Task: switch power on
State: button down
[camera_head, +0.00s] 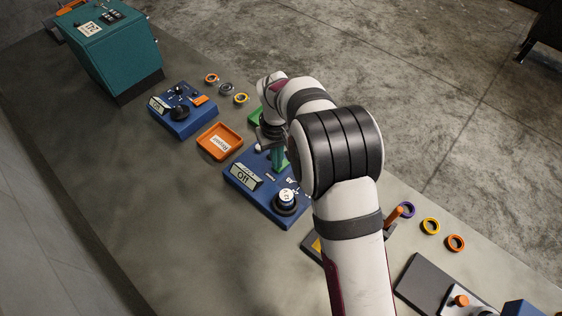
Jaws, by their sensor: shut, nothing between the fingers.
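A blue control box (262,199) stands on the bench near the middle, with a white label reading "Off" (243,177) on its left part. A round knob (287,200) with a pale top sits at its front right. My gripper (277,163) is low over the back right part of this box, shut and empty. Its tips and what they may touch are partly hidden by the arm, so contact cannot be told. A second blue box (184,122) stands farther back left, with a dark knob (180,112) and a small label.
An orange tray (207,147) lies between the two blue boxes. Several coloured rings (241,98) lie along the bench's far edge. A teal machine (125,50) stands back left. A dark grey plate (418,283) is front right. The bench's left side is clear.

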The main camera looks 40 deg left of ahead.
jog(key=shift+f, duration=0.4)
jog(key=shift+r, duration=3.55)
jog(key=d+r+m, duration=0.4)
jog(key=d+r, duration=0.2)
jog(key=d, duration=0.6)
jog(key=d+r+m, duration=0.5)
jog(key=d, duration=0.6)
jog(key=s+d+f+m+y, duration=0.1)
jog(key=s+d+m, duration=0.7)
jog(key=s+d, duration=0.5)
jog(key=shift+s+f+m+y, duration=0.15)
jog(key=shift+s+m+y, duration=0.2)
jog(key=shift+s, duration=0.85)
